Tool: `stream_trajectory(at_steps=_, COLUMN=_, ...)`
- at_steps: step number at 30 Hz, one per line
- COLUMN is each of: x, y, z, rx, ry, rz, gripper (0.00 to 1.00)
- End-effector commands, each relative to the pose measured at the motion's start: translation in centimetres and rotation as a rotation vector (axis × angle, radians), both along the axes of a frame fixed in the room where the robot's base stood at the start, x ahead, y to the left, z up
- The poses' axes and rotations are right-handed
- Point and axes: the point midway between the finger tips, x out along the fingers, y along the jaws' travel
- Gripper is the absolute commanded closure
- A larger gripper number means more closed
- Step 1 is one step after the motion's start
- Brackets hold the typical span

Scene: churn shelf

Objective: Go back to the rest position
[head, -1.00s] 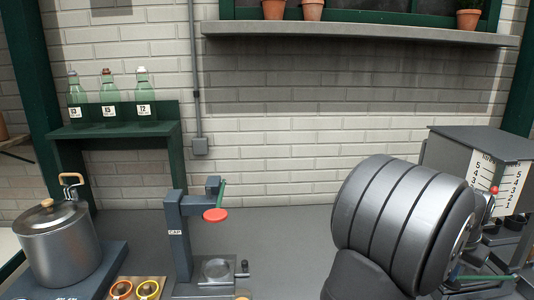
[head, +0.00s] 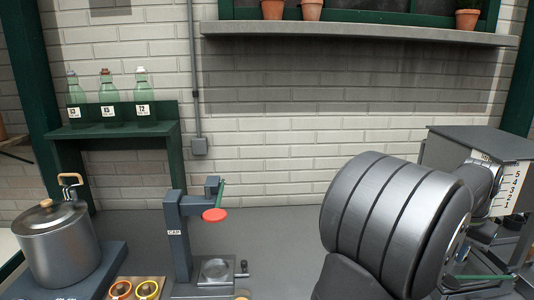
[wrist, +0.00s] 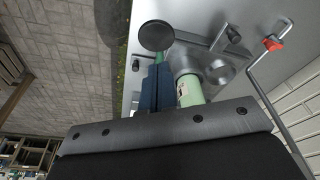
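My arm fills the right side of the head view, a large dark grey ribbed joint in front of the bench's right end. The arm hides my gripper's fingers in the head view. In the wrist view the dark bolted plate of my gripper (wrist: 165,125) spans the lower part. Just beyond it are a blue block (wrist: 150,90) and a pale green cylinder (wrist: 190,90) with a small label. I cannot tell whether the fingers are open, or whether they touch either one.
A grey machine with a number scale (head: 505,188) stands right, partly behind my arm. The capping press (head: 178,240) stands mid-bench, left of my arm. A lidded pot (head: 62,255) and green bottle shelf (head: 110,131) are left. A wall shelf (head: 350,33) runs above. Bench between press and arm looks clear.

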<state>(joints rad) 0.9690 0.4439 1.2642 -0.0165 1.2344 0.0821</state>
Motion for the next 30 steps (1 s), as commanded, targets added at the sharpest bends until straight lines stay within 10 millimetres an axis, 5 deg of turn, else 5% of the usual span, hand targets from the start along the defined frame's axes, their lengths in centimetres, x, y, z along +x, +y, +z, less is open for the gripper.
stream_trajectory(at_steps=16, x=0.0, y=0.0, z=-5.4, rx=0.002, ry=0.001, rz=0.000, gripper=1.00)
stream_trajectory(at_steps=30, x=0.0, y=0.0, z=-6.0, rx=0.000, ry=0.000, rz=0.000, gripper=1.00)
